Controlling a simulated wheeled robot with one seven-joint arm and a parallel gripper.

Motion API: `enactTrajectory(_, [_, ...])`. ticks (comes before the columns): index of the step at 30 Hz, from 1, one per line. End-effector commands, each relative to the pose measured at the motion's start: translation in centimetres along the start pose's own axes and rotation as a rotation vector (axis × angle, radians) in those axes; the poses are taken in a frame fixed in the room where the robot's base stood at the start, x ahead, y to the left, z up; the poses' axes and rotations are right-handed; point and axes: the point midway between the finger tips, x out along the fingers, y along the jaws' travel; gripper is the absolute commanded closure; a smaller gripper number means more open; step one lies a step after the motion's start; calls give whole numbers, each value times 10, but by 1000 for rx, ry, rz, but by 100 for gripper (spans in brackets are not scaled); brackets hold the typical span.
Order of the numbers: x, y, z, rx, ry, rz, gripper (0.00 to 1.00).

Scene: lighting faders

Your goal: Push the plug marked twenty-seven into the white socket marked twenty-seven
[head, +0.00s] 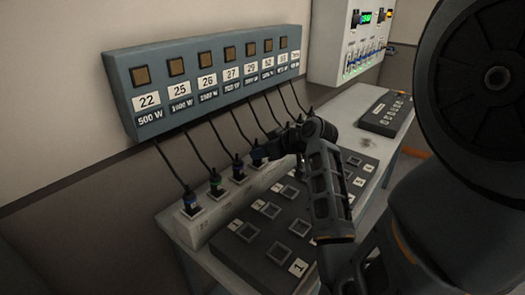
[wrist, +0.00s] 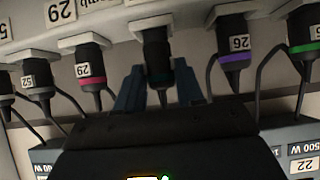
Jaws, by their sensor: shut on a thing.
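That socket's label is hidden.
Neighbouring plugs stand close on both sides. Cables run up to a blue-grey wall box (head: 122,78) labelled 22, 25, 26, 27, 29 and onward. A fader desk (head: 385,113) stands farther back.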

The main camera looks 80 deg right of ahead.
Motion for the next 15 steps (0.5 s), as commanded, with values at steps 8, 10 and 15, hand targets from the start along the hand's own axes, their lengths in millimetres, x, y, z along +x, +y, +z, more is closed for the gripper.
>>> enactTrajectory(8, [0,0,1,0,0,0,99])
enactTrajectory(10, [1,0,2,0,0,0,99])
enactTrajectory(15, [3,0,4,0,0,1,99])
